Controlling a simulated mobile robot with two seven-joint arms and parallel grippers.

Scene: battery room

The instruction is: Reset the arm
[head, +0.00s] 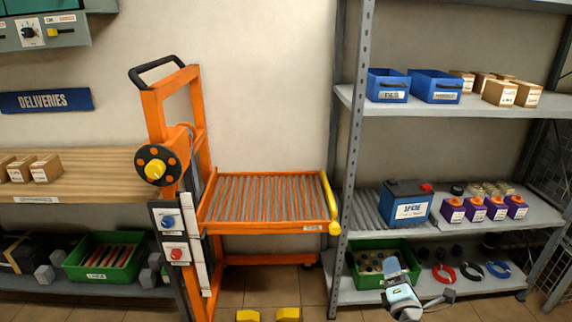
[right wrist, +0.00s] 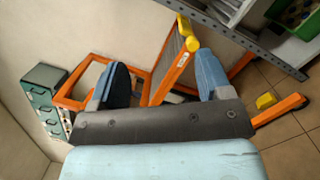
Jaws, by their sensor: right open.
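My right gripper (head: 420,281) shows at the lower right of the head view, in front of the lower right shelves. In the right wrist view its two blue fingers stand wide apart (right wrist: 162,72) with nothing held between them. Behind the fingers in that view is the orange lift cart (right wrist: 160,75), apart from them as far as I can tell. The cart (head: 265,227) stands upright in the middle of the head view, with a roller top and a yellow bar at its right edge. My left gripper is in neither view.
A wooden shelf (head: 85,178) with small boxes is at the left. Yellow blocks (head: 288,314) show low in the head view.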

